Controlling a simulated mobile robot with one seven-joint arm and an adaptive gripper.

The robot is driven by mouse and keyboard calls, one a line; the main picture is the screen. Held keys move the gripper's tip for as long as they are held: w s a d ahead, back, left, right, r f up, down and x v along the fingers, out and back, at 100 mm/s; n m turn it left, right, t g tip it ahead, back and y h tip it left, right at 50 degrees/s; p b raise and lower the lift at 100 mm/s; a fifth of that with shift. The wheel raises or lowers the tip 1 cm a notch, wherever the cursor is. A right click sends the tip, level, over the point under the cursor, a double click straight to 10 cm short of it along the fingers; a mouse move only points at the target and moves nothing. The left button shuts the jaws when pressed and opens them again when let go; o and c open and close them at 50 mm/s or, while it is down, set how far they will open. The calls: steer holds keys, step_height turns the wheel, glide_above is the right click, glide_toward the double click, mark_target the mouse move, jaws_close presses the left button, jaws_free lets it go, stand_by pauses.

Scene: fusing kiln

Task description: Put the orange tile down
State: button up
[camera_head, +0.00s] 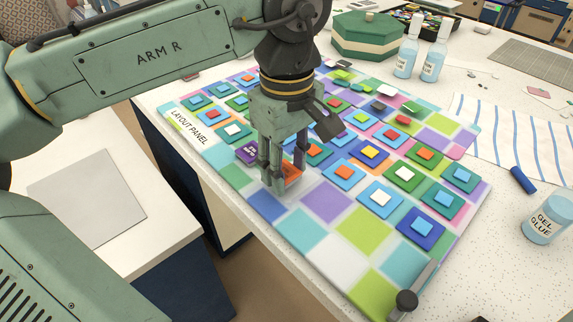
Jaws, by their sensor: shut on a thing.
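My gripper (282,172) points down over the layout panel (181,122) and is shut on an orange tile (291,172). The tile shows between and beside the fingers, low over the left front part of the panel. Whether its underside touches the panel I cannot tell. The fingers hide part of the tile and the squares behind it. A purple tile (247,153) lies just left of my gripper. The panel is a grid of coloured squares, many bearing a tile with a smaller square on top.
Bare squares lie in front of my gripper. A dark-knobbed tool (405,300) is at the panel's front corner. A gel glue bottle (546,219), a blue cylinder (523,181) and a striped cloth (500,145) are at right. A green box (368,38) and two bottles (407,58) (433,62) stand behind.

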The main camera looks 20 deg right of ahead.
steer(key=shift+f, duration=0.6)
steer(key=o, duration=1.1)
steer(key=shift+f, duration=0.15)
steer(key=shift+o, duration=0.2)
step_height(320, 180, up, 12)
steer(key=shift+r, duration=0.2)
